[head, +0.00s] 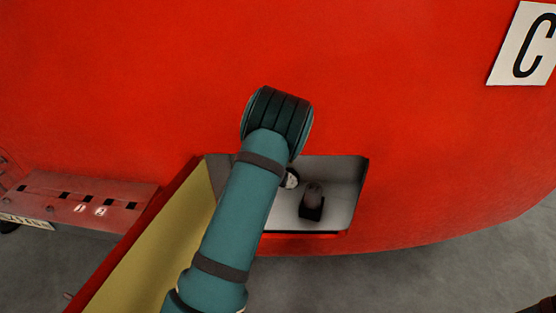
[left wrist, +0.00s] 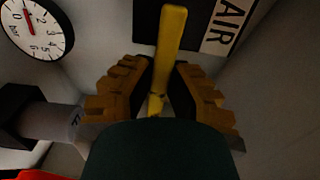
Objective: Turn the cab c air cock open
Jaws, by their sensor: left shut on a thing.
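The yellow handle of the air cock (left wrist: 171,45) stands in the middle of the left wrist view, its long end pointing up and leaning slightly right. My left gripper (left wrist: 158,85) is shut on the handle, with a ridged brown finger pad on each side. A black and white AIR label (left wrist: 228,25) is behind it at the upper right. In the head view, my left arm hides the handle and my left gripper. The arm reaches into a pale recess (head: 342,180) in the red cab nose (head: 420,120). The letter C plate (head: 522,45) is at the upper right. My right gripper is not in view.
A pressure gauge (left wrist: 35,27) and a grey fitting (left wrist: 45,115) lie left of the fingers. A dark fitting (head: 312,205) stands in the recess, right of my arm. An open flap with a yellow inner face (head: 150,250) slants at its left. The recess walls are close.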

